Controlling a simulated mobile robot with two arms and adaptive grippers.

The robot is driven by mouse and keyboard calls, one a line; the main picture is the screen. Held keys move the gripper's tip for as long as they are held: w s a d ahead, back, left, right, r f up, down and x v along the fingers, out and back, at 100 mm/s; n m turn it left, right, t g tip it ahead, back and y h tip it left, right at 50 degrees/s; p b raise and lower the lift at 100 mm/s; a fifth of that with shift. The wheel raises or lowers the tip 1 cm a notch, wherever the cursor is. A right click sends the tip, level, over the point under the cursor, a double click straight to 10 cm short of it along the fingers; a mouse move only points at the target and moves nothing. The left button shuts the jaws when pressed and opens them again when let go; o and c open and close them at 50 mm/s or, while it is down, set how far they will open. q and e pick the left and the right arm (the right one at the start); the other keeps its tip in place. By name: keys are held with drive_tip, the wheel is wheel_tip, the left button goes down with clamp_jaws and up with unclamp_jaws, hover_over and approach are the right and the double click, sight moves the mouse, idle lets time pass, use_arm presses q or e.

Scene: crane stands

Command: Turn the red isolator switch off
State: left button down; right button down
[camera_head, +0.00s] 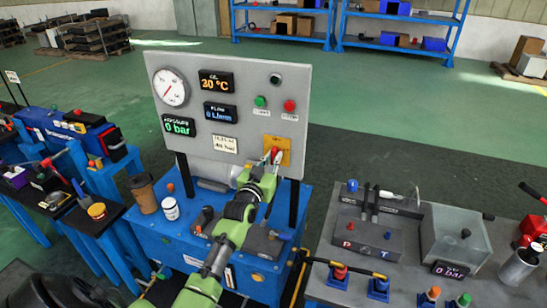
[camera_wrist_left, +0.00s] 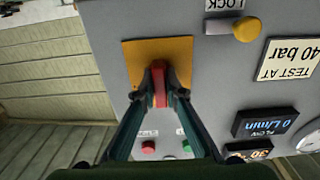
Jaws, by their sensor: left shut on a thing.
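The red isolator switch (camera_head: 275,153) sits on a yellow-orange plate (camera_head: 285,144) at the lower right of the grey upright panel (camera_head: 240,82). My left gripper (camera_head: 269,162) reaches up to it from below and hides part of it. In the left wrist view the red handle (camera_wrist_left: 159,84) stands upright in the picture, between my left fingertips (camera_wrist_left: 160,90), which are shut on it. The yellow plate (camera_wrist_left: 180,50) shows around it there. My right gripper is in neither view.
The panel has a round gauge (camera_head: 170,87), lit displays, a green button (camera_head: 260,101) and a red button (camera_head: 289,105). A blue bench (camera_head: 165,238) stands below. A grey table (camera_head: 335,258) with blocks and fittings is at right.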

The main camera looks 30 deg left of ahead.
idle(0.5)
use_arm(q)
drive_tip(key=c, duration=2.1)
unclamp_jaws()
drive_tip(key=shift+s, duration=0.1)
drive_tip(key=v, duration=1.2)
drive_tip(key=shift+f, duration=0.1)
